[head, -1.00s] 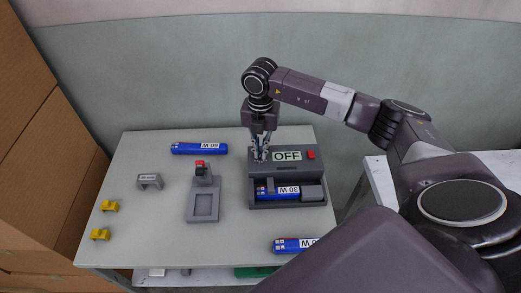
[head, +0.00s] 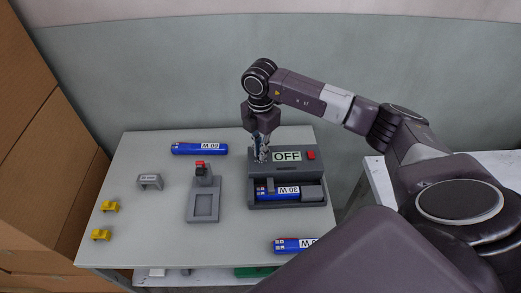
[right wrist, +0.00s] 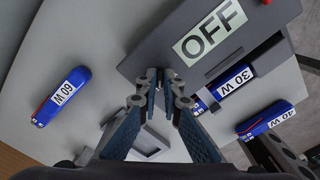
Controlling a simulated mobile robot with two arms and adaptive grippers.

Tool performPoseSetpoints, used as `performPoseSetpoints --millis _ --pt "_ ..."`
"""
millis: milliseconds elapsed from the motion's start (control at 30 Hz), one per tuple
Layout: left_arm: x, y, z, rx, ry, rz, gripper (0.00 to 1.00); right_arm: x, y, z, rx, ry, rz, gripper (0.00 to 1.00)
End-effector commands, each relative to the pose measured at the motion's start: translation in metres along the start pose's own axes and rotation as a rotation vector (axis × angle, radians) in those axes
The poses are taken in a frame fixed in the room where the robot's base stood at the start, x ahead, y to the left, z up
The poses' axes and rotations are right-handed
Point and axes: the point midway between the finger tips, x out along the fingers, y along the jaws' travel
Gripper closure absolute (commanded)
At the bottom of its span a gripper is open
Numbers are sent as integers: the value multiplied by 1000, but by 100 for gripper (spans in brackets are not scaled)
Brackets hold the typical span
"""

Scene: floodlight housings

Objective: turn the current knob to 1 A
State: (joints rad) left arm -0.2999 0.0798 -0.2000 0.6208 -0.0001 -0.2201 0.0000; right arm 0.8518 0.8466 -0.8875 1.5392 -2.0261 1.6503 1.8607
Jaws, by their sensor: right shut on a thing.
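The grey tester box (head: 300,163) stands at the table's back right, with a display (head: 287,156) reading OFF and a red button (head: 311,155). My right gripper (head: 261,158) points down onto the box's top, left of the display. In the right wrist view its fingertips (right wrist: 161,78) are close together beside the display (right wrist: 209,30), shut on the current knob, which the fingers hide. The knob's pointer and scale cannot be read. A blue 30 W module (head: 278,193) lies in the box's front bay. My left gripper is not in view.
A blue 60 W module (head: 199,149) lies behind left, a blue 40 W module (right wrist: 266,118) near the front edge. A grey fixture with a red-topped part (head: 203,205), a grey bracket (head: 150,181) and two yellow pieces (head: 110,206) stand left.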

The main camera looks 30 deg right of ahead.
Motion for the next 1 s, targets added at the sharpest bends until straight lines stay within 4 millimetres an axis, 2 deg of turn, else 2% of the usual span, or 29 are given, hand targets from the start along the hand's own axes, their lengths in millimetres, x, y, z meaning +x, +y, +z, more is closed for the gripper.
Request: performPoseSetpoints --millis 367,400,533,833,1000 --pt "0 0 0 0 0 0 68 -2 2 1 7 -2 6 100" --pt "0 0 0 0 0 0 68 -2 2 1 7 -2 6 89" --pt "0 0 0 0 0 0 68 -2 1 1 6 -1 4 76" --pt "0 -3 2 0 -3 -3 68 -2 1 0 4 -1 3 76" --pt "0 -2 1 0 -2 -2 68 -22 2 1 3 -2 6 76"
